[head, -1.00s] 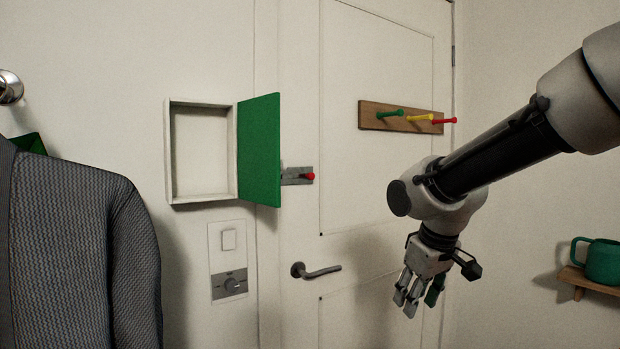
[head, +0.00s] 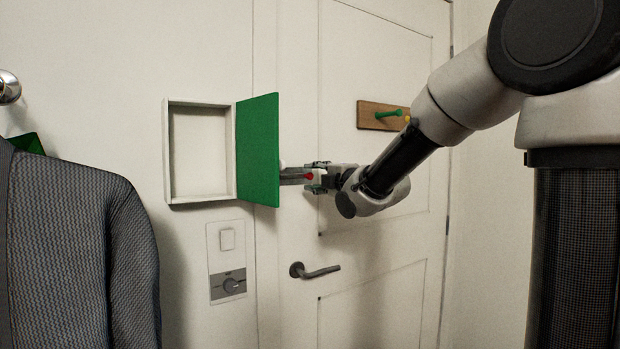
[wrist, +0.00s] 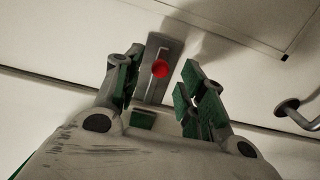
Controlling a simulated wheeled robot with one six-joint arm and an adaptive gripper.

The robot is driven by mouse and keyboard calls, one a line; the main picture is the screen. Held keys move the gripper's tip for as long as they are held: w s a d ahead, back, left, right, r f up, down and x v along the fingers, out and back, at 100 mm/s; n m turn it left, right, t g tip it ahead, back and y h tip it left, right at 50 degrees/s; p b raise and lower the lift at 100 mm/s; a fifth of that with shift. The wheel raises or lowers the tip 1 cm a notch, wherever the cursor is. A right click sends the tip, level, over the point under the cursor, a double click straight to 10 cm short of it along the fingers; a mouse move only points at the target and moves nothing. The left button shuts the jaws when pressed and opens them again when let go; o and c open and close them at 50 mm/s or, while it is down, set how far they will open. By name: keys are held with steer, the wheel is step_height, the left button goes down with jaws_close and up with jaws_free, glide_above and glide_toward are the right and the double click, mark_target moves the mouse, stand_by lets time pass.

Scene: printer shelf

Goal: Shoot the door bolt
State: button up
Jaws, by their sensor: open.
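The door bolt (head: 293,176) is a grey metal plate with a red knob (head: 309,176), set on the white door just right of the open green cabinet door. My gripper (head: 318,177) is at the bolt in the head view. In the wrist view my gripper (wrist: 160,88) is open, with green-padded fingers on either side of the red knob (wrist: 160,68). The bolt plate (wrist: 169,50) shows a slot running along it. I cannot tell whether the fingers touch the knob. The far end of the bolt is hidden behind the green cabinet door.
The green cabinet door (head: 258,150) stands out close left of the bolt. A door handle (head: 315,271) is below. A wooden peg rail (head: 370,116) is above right, partly covered by my arm. A dark jacket (head: 80,250) hangs at left. A switch panel (head: 227,262) is under the cabinet.

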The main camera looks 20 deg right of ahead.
mark_target(311, 177)
steer(key=shift+x, duration=1.75)
jaws_close()
